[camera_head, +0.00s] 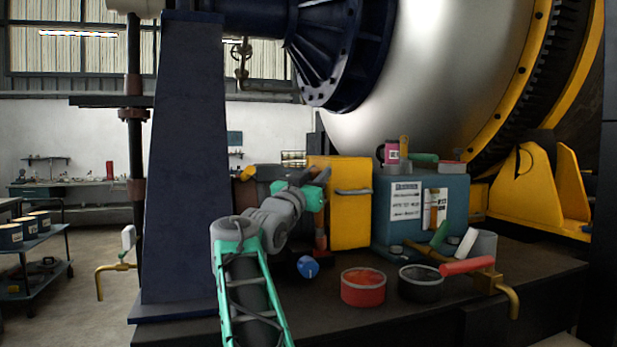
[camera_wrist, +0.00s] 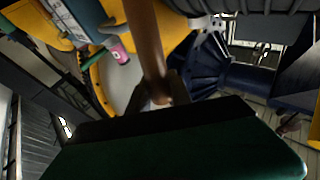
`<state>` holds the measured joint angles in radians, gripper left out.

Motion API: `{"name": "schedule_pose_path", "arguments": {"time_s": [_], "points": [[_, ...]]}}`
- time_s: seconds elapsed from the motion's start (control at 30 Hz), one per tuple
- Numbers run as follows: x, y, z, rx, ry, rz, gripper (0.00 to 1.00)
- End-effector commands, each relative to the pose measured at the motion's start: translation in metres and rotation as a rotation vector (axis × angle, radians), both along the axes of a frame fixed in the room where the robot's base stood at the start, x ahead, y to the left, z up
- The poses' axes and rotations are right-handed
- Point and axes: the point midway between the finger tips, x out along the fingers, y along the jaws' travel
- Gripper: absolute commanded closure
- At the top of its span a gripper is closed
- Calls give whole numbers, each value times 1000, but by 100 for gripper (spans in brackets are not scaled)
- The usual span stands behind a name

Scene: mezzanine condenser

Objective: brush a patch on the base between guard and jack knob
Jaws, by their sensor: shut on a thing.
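My gripper (camera_wrist: 158,95) is shut on a brown, round handle (camera_wrist: 146,40), which shows in the wrist view and runs up out of the picture. I take it for the brush handle; its bristle end is not clear. In the head view my grey and green arm reaches to the front of a yellow box-shaped housing (camera_head: 350,205), perhaps the guard, and hides part of it. I cannot make out a patch on the base.
A red tub (camera_head: 363,287) and a black tub (camera_head: 421,284) stand on the base right of the knob. A red-handled brass valve (camera_head: 468,266) is at the front right. A teal box (camera_head: 455,205) stands behind them. A navy column (camera_head: 185,170) rises at left.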

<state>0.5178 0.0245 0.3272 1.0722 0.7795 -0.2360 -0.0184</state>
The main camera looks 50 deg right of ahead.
Motion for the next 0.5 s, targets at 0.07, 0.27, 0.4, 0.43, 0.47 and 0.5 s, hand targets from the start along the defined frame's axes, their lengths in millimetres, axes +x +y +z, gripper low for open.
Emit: {"name": "schedule_pose_path", "arguments": {"time_s": [0.07, 0.27, 0.4, 0.43, 0.47, 0.5], "points": [[-5, -8, -1, 1, 1, -3, 100], [-8, -15, 0, 1, 1, 0, 100], [-8, -14, 1, 0, 0, 0, 100], [-8, -14, 1, 0, 0, 0, 100], [-8, -14, 3, 0, 0, 0, 100], [-8, -14, 5, -1, 0, 0, 100]]}}
